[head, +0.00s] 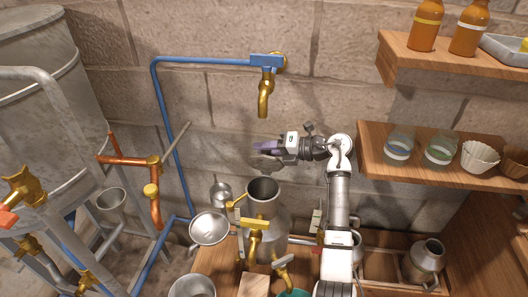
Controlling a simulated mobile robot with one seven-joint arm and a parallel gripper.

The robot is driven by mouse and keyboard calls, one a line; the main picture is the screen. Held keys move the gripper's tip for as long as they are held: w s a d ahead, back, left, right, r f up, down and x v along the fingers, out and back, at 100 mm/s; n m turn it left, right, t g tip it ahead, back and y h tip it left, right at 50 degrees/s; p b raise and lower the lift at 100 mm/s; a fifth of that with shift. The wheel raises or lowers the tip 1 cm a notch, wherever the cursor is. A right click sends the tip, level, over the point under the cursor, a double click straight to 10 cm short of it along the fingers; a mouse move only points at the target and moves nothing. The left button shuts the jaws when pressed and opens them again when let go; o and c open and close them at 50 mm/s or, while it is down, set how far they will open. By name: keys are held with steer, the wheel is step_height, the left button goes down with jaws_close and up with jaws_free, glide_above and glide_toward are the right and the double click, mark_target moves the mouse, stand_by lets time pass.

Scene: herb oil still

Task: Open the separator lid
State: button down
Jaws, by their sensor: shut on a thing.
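The separator (275,222) is a grey metal can with brass taps on its front, standing on a wooden bench. Its round mouth is uncovered and shows a dark inside. My gripper (262,155) is above and just behind the mouth, reaching in from the right with its purple-grey fingers pointing left. It is shut on a small grey, flat piece (264,164), which looks like the separator lid and is clear of the mouth. The fingers hide part of this piece, so its exact grip point and any hinge cannot be made out.
A brass tap (264,95) on a blue pipe hangs above. A metal funnel or strainer (209,229) is left of the separator. Wooden shelves with jars (440,148) and bottles (428,25) are at right. A large metal vessel (40,70) stands at left.

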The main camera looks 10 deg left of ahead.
steer(key=shift+w+f+m+b, duration=0.1)
steer(key=shift+w+m+b, duration=0.25)
steer(key=shift+w+m, duration=0.6)
steer(key=shift+w+n, duration=0.25)
steer(key=shift+w, duration=0.05)
steer(key=c, duration=1.1)
jaws_free()
steer(key=shift+f, duration=0.1)
steer(key=shift+c, duration=0.2)
